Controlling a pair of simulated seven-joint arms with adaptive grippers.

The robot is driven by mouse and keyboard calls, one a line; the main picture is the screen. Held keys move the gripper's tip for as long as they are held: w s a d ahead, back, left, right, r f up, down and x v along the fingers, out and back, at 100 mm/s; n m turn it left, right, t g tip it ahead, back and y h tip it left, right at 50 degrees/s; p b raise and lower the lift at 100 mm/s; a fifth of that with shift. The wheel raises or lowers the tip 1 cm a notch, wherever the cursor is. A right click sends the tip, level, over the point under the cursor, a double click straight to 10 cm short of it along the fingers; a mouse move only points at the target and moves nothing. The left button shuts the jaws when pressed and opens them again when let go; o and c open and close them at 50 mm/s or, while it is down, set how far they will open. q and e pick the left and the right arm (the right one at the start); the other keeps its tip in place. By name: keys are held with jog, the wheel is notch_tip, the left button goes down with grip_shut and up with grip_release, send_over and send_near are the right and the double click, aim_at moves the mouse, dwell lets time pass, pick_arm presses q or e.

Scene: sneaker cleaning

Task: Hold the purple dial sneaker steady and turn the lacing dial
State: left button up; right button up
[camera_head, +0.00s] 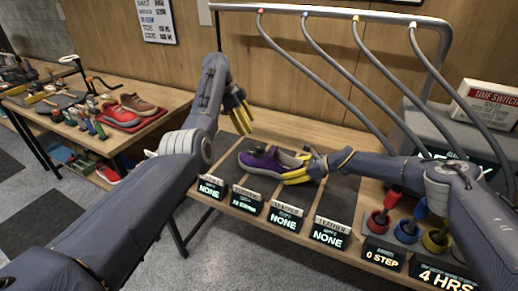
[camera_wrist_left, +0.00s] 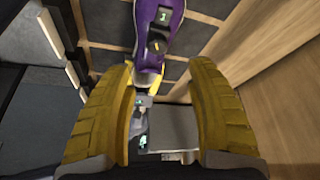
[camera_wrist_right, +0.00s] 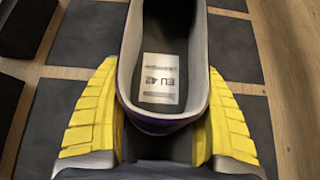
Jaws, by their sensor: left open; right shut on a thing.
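The purple sneaker (camera_head: 262,161) sits on the dark mats of the table, toe to the left and heel to the right. My right gripper (camera_head: 309,168) is shut around its heel; in the right wrist view the yellow fingers flank the heel of the sneaker (camera_wrist_right: 170,125), with an "EU 42" label inside. My left gripper (camera_head: 238,112) is open above and left of the toe. In the left wrist view, the lacing dial (camera_wrist_left: 157,46) shows on the purple upper, beyond and apart from the open fingers (camera_wrist_left: 166,115).
Dark signs reading "NONE" (camera_head: 284,221) line the table's front edge. Red, blue and yellow-handled tools stand in holders (camera_head: 406,231) at right. Hoses (camera_head: 325,55) hang from a rail behind. A side table holds other shoes (camera_head: 120,108).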

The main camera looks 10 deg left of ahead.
aim_at(259, 148)
pick_arm(q)
jog(key=x, duration=1.1)
jog(key=shift+s+d+f, duration=0.15)
jog(key=shift+s+f, duration=0.15)
jog(key=shift+f, duration=0.1)
jog(key=shift+c, duration=0.3)
grip_shut()
